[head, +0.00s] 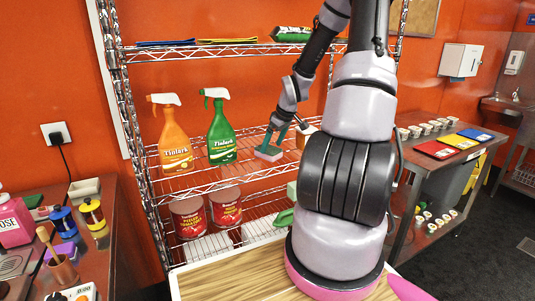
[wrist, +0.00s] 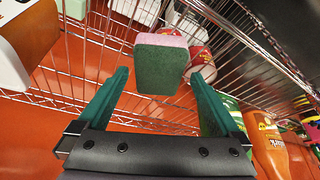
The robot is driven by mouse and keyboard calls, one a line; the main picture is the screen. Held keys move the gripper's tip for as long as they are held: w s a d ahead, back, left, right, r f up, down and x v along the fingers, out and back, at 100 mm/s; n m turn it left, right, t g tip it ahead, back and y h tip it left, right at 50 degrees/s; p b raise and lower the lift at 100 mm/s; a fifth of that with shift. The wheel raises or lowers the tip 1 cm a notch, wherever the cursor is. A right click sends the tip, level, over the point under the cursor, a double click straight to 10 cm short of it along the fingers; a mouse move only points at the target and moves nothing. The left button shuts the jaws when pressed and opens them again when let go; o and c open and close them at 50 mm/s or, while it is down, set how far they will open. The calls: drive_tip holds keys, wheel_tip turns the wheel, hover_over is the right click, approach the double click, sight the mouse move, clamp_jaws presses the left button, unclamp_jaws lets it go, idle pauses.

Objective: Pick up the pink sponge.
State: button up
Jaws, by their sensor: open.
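The pink sponge (head: 268,154) has a green scouring side and lies on the middle wire shelf, right of the green spray bottle. In the wrist view the sponge (wrist: 161,66) shows its green face with a thin pink edge, ahead of the fingertips and roughly centred between them. My gripper (head: 276,139) is just above the sponge in the head view. In the wrist view my gripper (wrist: 158,74) has its two teal fingers spread apart, with nothing held. Whether the fingertips touch the sponge, I cannot tell.
An orange spray bottle (head: 174,137) and a green spray bottle (head: 220,131) stand left on the same shelf. An orange and white container (head: 306,135) stands close on the right. Red cans (head: 188,217) stand on the shelf below. The upper wire shelf (head: 220,52) is overhead.

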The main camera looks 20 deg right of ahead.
sight(270, 149)
drive_tip(key=shift+x, duration=1.5)
drive_tip(key=c, duration=1.3)
drive_tip(key=shift+w+d+r, duration=0.1)
drive_tip(key=shift+r, duration=0.75)
drive_tip(key=shift+v, duration=1.05)
drive_tip(key=s+d, duration=0.2)
drive_tip(key=s, duration=0.3)
drive_tip(key=s+d, duration=0.2)
drive_tip(key=s, duration=0.3)
drive_tip(key=s+d, duration=0.3)
drive_tip(key=s, duration=0.2)
drive_tip(key=shift+s, duration=0.35)
